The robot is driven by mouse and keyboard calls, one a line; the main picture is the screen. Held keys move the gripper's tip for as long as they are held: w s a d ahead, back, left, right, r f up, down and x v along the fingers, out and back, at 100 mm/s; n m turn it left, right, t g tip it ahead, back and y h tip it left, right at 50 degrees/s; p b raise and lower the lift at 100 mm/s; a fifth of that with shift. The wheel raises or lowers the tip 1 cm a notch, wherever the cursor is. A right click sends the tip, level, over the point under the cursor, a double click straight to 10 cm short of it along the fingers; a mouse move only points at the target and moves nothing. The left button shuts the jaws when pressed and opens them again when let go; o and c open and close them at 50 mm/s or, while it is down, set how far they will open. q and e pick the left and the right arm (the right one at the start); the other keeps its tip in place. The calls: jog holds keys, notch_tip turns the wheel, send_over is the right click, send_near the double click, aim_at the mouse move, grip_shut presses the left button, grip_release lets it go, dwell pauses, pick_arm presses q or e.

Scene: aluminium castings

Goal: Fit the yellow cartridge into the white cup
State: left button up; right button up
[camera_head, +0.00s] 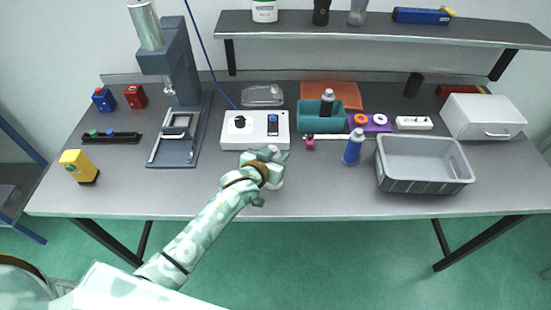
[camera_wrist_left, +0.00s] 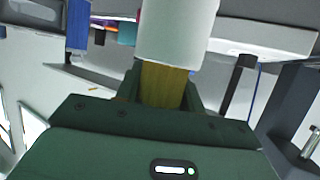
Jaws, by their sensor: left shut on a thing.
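My left gripper (camera_head: 267,166) is over the front middle of the workbench, in front of the white box with the dials. In the left wrist view, its dark fingers (camera_wrist_left: 162,92) are shut on the yellow cartridge (camera_wrist_left: 161,80). The white cup (camera_wrist_left: 178,30) is directly beyond the cartridge, in line with it, and its edge meets or covers the cartridge's far end. I cannot tell how deep the cartridge sits in it. In the head view the gripper hides the cartridge; a bit of white, likely the cup (camera_head: 276,183), shows beside the fingers. My right gripper is not in view.
The white dial box (camera_head: 255,130) stands just behind the gripper. A grey press (camera_head: 175,130) stands to the left. A blue bottle (camera_head: 353,147) and a grey crate (camera_head: 410,185) are to the right.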

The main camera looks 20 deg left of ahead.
pick_arm(q)
jog(key=shift+f, duration=0.55)
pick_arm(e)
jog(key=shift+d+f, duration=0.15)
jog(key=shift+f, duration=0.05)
pick_arm(q)
jog(key=o, duration=1)
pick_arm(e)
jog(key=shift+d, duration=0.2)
pick_arm(q)
jog(key=p+v, duration=0.2)
jog(key=v, duration=1)
jog(key=shift+p, duration=0.3)
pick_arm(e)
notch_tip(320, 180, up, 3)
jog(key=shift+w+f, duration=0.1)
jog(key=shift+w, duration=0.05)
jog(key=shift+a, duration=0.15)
